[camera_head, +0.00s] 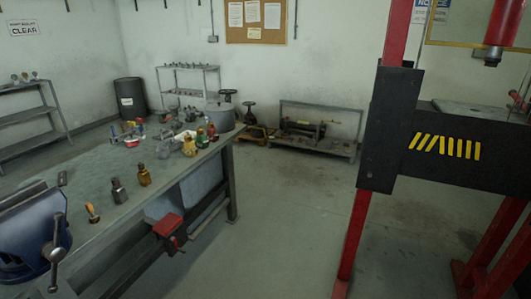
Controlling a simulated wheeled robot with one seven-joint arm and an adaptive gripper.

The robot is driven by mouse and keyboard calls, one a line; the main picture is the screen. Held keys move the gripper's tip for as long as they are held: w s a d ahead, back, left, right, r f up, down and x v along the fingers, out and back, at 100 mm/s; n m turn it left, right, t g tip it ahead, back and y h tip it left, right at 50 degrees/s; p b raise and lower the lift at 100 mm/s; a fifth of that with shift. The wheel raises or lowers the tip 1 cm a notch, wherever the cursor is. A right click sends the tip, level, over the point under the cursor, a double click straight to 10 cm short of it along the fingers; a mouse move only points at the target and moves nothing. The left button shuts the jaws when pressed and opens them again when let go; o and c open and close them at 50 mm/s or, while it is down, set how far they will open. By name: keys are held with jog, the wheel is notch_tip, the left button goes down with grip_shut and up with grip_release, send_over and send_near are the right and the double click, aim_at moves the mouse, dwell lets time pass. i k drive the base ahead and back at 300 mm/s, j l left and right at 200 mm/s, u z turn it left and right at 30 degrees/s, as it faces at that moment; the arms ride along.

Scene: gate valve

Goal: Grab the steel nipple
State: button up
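I cannot pick out the steel nipple for certain. A small dark grey piece (62,178) stands on the workbench behind the blue vise, too small to identify. Small metal parts (165,148) lie among the clutter at the bench's far end, also too small to tell apart. My gripper is not in view, so its state does not show.
The grey workbench (85,240) bears a blue vise (28,240), a wooden-handled brush (93,214), a dark bottle (119,191), an amber bottle (144,176) and a grey pot (220,117). A red press frame (350,235) stands right. Open floor (285,200) lies between.

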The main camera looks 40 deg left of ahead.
aim_at(118, 192)
jog(key=u, duration=2.25)
jog(key=i+l, duration=0.3)
jog(key=i, duration=0.2)
jog(key=i+l, duration=0.35)
jog(key=i, duration=0.2)
jog(key=i+l+u, duration=0.1)
jog(key=i+l, duration=0.2)
jog(key=i, duration=0.2)
jog(key=i+l, duration=0.35)
jog(key=i, duration=0.15)
